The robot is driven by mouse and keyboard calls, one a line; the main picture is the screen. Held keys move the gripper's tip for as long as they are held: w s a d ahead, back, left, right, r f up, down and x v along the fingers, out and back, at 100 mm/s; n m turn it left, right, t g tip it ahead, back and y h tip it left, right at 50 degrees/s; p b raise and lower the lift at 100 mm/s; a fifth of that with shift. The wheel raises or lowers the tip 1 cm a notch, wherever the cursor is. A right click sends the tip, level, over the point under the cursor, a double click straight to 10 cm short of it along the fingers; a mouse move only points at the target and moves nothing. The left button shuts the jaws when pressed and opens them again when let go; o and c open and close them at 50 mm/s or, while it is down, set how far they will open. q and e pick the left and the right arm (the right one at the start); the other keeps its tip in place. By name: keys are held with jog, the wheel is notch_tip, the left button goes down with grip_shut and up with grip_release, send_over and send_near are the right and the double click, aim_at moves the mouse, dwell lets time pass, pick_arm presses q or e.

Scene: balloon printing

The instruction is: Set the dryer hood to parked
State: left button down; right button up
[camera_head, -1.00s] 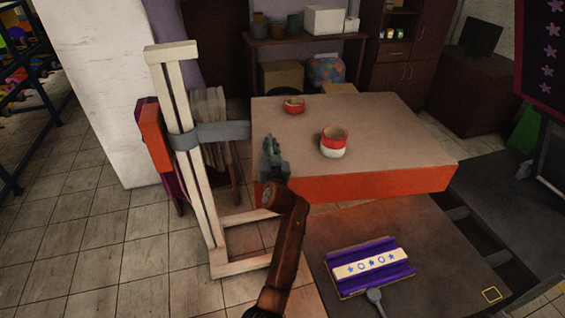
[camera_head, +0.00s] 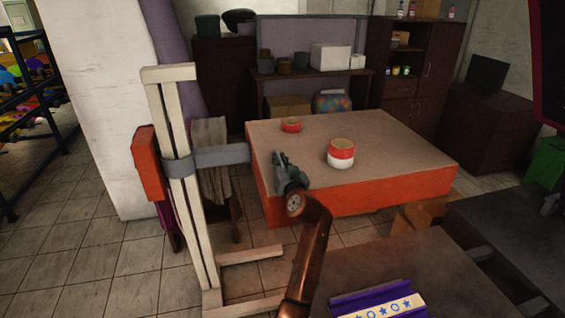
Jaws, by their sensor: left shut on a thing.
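The dryer hood (camera_head: 390,145) is a wide flat box with a brown top and orange sides. A grey arm (camera_head: 222,155) joins it to a cream upright stand (camera_head: 180,200). The hood hangs beyond the dark work surface, over the tiled floor. My left gripper (camera_head: 281,163) is at the hood's left front edge, shut on a part of the hood. The gripped part is hidden behind the fingers. My right gripper is out of view.
A purple tray (camera_head: 350,302) with a starred strip lies on the dark surface (camera_head: 430,285). Bare floor (camera_head: 100,270) lies left of the stand.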

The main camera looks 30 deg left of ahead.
pick_arm(q)
jog(key=shift+w+d+r, duration=0.1)
jog(key=shift+w+r, duration=0.05)
jog(key=shift+r, duration=0.2)
jog(key=c, duration=2.4)
grip_release()
jog(key=o, duration=0.3)
jog(key=shift+w+f, duration=0.25)
jog(key=shift+o, duration=0.7)
jog(key=shift+s+f, duration=0.1)
jog(key=v, duration=1.1)
jog(key=shift+s+d, duration=0.15)
jog(key=shift+s, duration=0.25)
